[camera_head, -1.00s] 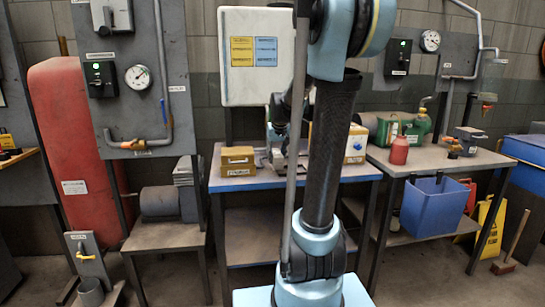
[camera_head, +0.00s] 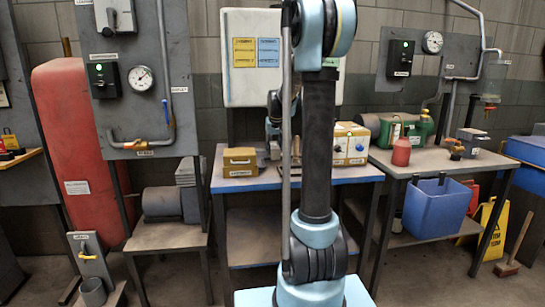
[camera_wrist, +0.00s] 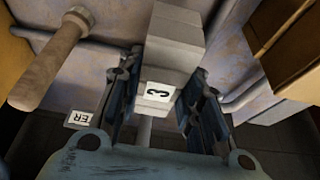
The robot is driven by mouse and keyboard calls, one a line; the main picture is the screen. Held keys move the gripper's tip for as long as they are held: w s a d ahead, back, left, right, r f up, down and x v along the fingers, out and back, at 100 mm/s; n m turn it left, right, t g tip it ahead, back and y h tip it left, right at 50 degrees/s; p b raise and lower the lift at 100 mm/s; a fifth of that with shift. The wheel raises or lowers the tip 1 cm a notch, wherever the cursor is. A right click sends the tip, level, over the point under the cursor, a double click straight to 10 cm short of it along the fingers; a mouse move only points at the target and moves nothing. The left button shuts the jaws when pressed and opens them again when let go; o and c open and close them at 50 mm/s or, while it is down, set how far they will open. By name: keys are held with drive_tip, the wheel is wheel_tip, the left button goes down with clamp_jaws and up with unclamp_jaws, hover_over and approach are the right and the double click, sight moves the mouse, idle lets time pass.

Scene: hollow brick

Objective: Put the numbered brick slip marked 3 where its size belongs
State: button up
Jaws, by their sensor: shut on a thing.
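A grey block-shaped brick slip (camera_wrist: 158,78) with a white label reading 3 is in the middle of the wrist view. My gripper (camera_wrist: 165,68) is shut on it, one dark finger on each side. The label faces the wrist camera. Behind it is a pale, stained surface; I cannot tell whether the slip touches it. In the head view my arm covers the middle of the blue-edged table (camera_head: 230,183), and the slip cannot be made out. No place marked by size can be made out.
A pale round handle (camera_wrist: 50,62) lies left of the slip, and a brown box side (camera_wrist: 285,40) is at right. An ochre box (camera_head: 240,161) and a white-and-yellow box (camera_head: 350,147) stand on the table. A grey table (camera_head: 435,165) with a red bottle (camera_head: 401,152) is at right.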

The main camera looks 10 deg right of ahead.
drive_tip(key=shift+w+f, duration=0.25)
drive_tip(key=shift+w, duration=0.05)
drive_tip(key=shift+f, duration=1.5)
drive_tip(key=shift+f, duration=0.1)
drive_tip(key=o, duration=1.3)
drive_tip(key=shift+c, duration=0.2)
